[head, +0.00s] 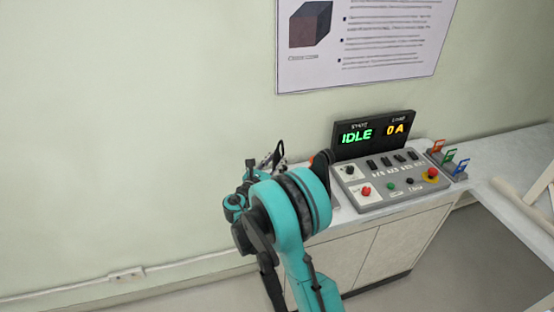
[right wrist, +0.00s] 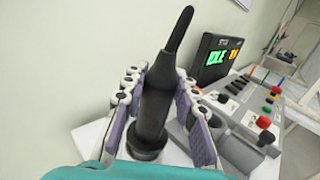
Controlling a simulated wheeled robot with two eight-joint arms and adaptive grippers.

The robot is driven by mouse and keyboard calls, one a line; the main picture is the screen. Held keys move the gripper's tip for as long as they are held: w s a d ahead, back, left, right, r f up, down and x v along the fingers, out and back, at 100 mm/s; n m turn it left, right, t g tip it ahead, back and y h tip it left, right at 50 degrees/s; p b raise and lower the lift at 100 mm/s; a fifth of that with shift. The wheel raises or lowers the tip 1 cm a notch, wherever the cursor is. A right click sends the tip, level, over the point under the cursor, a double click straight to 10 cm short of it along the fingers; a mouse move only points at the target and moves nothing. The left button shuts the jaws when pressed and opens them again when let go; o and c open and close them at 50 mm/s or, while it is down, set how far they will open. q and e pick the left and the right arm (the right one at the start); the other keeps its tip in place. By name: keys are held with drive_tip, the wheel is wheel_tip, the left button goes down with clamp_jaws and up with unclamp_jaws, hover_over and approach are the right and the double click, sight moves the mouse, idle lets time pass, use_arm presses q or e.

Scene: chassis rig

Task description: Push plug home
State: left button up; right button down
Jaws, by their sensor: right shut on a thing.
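A black plug (right wrist: 154,112) with a tapered boot stands nearly upright between the purple finger pads of my right gripper (right wrist: 158,118) in the right wrist view. The gripper is shut on it. The plug's round black base shows low between the fingers. Its far end and any socket under it cannot be made out. In the head view my right gripper (head: 264,166) is mostly hidden behind my teal arm, left of the control panel. My left gripper is in neither view.
A grey control panel (head: 375,193) with knobs and buttons stands on a white counter (head: 508,157). A black display (head: 374,134) behind it reads IDLE and 0 A. Coloured tags (head: 449,156) stand to its right. A poster (head: 372,45) hangs on the wall.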

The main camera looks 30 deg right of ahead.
drive_tip(key=shift+f+b, duration=0.95)
drive_tip(key=shift+f, duration=0.15)
drive_tip(key=c, duration=1.1)
unclamp_jaws()
drive_tip(key=shift+a, duration=0.1)
drive_tip(key=v, duration=1.2)
